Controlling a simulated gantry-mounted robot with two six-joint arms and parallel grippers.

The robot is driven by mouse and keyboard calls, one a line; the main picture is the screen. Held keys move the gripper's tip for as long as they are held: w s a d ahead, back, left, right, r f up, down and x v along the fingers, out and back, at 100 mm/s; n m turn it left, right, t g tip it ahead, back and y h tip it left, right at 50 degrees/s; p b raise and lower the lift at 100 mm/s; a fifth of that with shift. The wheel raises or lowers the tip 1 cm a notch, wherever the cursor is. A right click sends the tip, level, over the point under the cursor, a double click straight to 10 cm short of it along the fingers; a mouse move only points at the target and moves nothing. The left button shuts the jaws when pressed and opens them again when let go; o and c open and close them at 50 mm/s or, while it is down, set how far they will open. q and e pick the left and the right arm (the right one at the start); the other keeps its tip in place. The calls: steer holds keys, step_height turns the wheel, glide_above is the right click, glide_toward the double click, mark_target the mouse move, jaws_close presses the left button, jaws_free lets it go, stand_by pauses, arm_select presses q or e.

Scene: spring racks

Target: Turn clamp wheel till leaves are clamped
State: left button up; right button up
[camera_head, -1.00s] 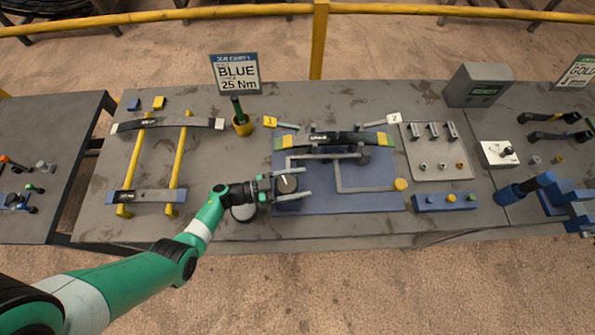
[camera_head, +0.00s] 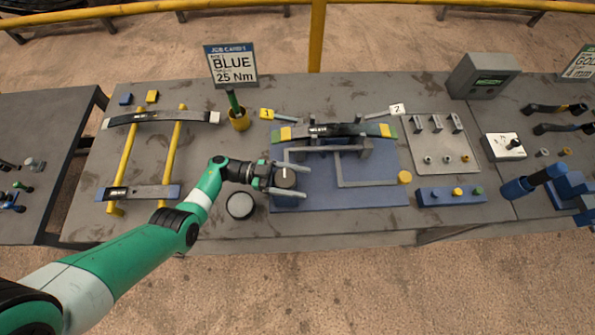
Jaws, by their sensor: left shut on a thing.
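The dark round clamp wheel (camera_head: 285,179) sits at the left front of the blue fixture plate (camera_head: 355,195). My left gripper (camera_head: 297,180) is shut on the wheel, with one finger on its far side and one on its near side. The stacked leaves (camera_head: 340,131), dark with yellow marks near the ends, lie across grey supports at the back of the fixture. Whether the clamp presses on them is too small to tell. My right gripper is not in view.
A grey-topped round disc (camera_head: 240,205) lies left of the fixture. A yellow cup (camera_head: 239,119) stands behind it. A yellow rack (camera_head: 125,168) with leaves is at left. A grey tray (camera_head: 440,150) and blue block (camera_head: 450,197) are at right.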

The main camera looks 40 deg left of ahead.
arm_select(q)
steer(key=o, duration=1.2)
steer(key=b+v, duration=0.1)
steer(key=v, duration=1)
steer(key=shift+a, duration=0.3)
steer(key=shift+s+r, duration=0.1)
steer(key=shift+s, duration=0.05)
